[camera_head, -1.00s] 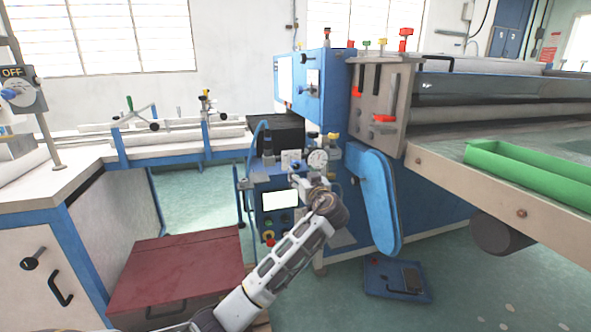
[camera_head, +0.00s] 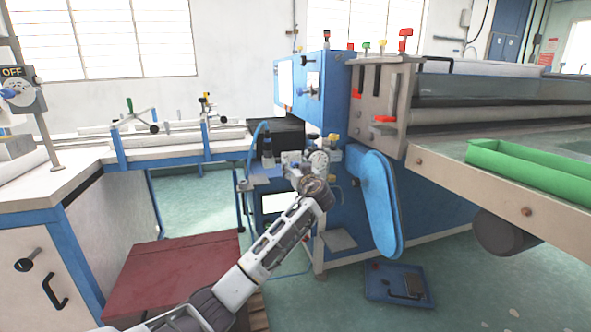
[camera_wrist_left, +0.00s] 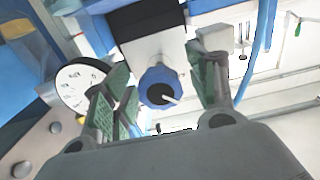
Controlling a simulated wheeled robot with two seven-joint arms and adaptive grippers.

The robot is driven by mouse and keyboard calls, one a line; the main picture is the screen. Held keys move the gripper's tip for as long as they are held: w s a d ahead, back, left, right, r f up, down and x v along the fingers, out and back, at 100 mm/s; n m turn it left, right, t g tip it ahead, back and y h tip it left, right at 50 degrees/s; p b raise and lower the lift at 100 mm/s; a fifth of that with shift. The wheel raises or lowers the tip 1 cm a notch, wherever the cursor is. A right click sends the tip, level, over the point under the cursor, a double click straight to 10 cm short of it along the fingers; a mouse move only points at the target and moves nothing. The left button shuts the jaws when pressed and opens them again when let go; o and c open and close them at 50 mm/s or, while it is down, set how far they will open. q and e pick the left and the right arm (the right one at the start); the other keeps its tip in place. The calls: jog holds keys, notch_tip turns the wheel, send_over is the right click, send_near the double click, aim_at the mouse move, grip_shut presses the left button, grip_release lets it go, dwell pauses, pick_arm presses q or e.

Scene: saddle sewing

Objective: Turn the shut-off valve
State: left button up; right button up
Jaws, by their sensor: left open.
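A blue round knob (camera_wrist_left: 160,88) with a pale pin at its centre, which looks like the shut-off valve, sits on a white block in the left wrist view. My left gripper (camera_wrist_left: 162,76) is open, with its green-padded fingers on either side of the knob and a visible gap to each. I cannot tell how deep the knob lies between them. In the head view my left gripper (camera_head: 297,174) is at the front of the blue machine, just below and left of the round gauge (camera_head: 318,161), and largely hides the knob. My right gripper is not in view.
The white-faced gauge (camera_wrist_left: 82,86) is close beside the fingers in the left wrist view. A blue hose (camera_wrist_left: 264,30) runs at the right. In the head view a blue belt cover (camera_head: 378,205) stands right of my arm, and a dark red box (camera_head: 178,270) stands lower left.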

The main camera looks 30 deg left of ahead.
pick_arm(q)
jog(key=c, duration=1)
jog(key=shift+c, duration=0.2)
